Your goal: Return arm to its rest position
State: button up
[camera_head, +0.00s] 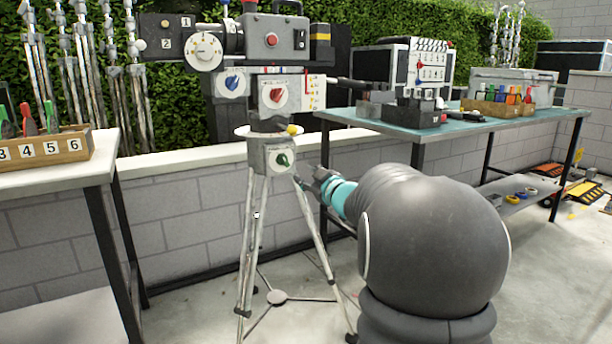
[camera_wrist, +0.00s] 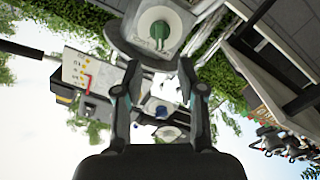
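My arm reaches forward from the lower right of the head view toward a tripod (camera_head: 250,215). My gripper (camera_head: 308,182) is at its end, small and partly hidden behind the arm, just right of the tripod's upper legs. A green knob (camera_head: 282,159) on a white plate sits on the tripod head, slightly up and left of the gripper. In the wrist view my gripper (camera_wrist: 160,66) has its two fingers spread, with nothing held between them. The green knob (camera_wrist: 160,32) shows beyond the fingertips, apart from them. A blue knob (camera_wrist: 162,112) shows between the fingers, farther off.
A camera (camera_head: 270,38) with dials and red and blue knobs tops the tripod. A white table (camera_head: 60,178) with a numbered wooden box (camera_head: 50,149) stands left. Bare floor lies around the tripod.

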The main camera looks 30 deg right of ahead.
jog(key=shift+d, duration=0.1)
jog(key=s+d+f+m+g+h, duration=0.3)
jog(key=d+f+m+g+h, duration=0.15)
jog(key=d+f, duration=0.35)
jog(key=s+a+f+m+g+h, duration=0.1)
jog(key=s+a+f+m+g, duration=0.15)
jog(key=s, duration=0.25)
jog(key=s+a+f+m+g+h, duration=0.1)
jog(key=s+f+g, duration=0.2)
jog(key=s, duration=0.2)
jog(key=s+a+r+n+g+y+p, duration=0.1)
jog(key=s+a+y+p, duration=0.3)
jog(key=s+a, duration=2)
jog(key=a+r+g+y, duration=0.1)
jog(key=a+y, duration=0.1)
jog(key=a, duration=0.2)
jog(key=shift+s, duration=0.35)
